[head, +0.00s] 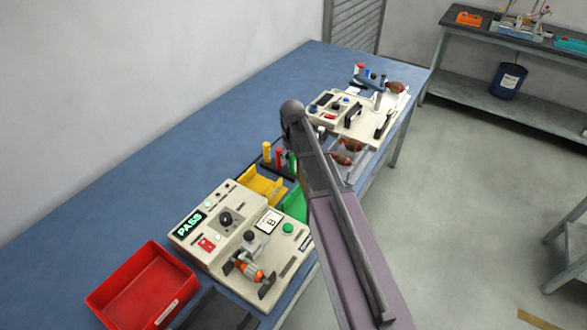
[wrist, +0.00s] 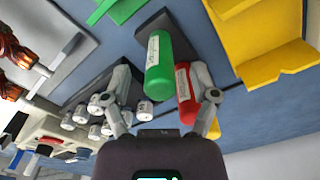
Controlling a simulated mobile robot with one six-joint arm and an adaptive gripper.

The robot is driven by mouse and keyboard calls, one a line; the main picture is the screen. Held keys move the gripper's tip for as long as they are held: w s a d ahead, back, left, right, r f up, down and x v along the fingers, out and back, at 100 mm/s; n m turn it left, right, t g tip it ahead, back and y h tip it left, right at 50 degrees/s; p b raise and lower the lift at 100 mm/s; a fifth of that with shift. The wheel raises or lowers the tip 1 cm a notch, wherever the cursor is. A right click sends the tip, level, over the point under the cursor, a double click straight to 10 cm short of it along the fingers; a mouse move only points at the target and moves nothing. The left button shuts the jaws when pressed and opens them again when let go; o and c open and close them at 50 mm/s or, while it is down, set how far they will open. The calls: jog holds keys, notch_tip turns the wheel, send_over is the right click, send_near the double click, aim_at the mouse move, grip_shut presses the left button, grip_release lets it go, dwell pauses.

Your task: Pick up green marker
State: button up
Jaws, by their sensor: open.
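The green marker (wrist: 158,65) is a green cylinder with a white label, in a dark rack. In the wrist view it lies between the two fingers of my gripper (wrist: 160,77), which is open, with space seen on the left side. In the head view the green marker (head: 292,161) shows just left of my arm, which hides my gripper there. The red marker (wrist: 184,85) is close beside the green one, partly behind the right finger. Whether the fingers touch either marker I cannot tell.
A yellow marker (head: 267,152) stands in the same row. Yellow (head: 262,187) and green (head: 294,205) bins are in front of the rack. Several small white-labelled spools (wrist: 95,115) crowd near the left finger. A test box (head: 225,220) and red bin (head: 140,290) stand nearer.

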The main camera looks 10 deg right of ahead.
jog(key=shift+f+b, duration=0.55)
jog(key=shift+f, duration=0.25)
jog(key=shift+c, duration=0.2)
grip_shut()
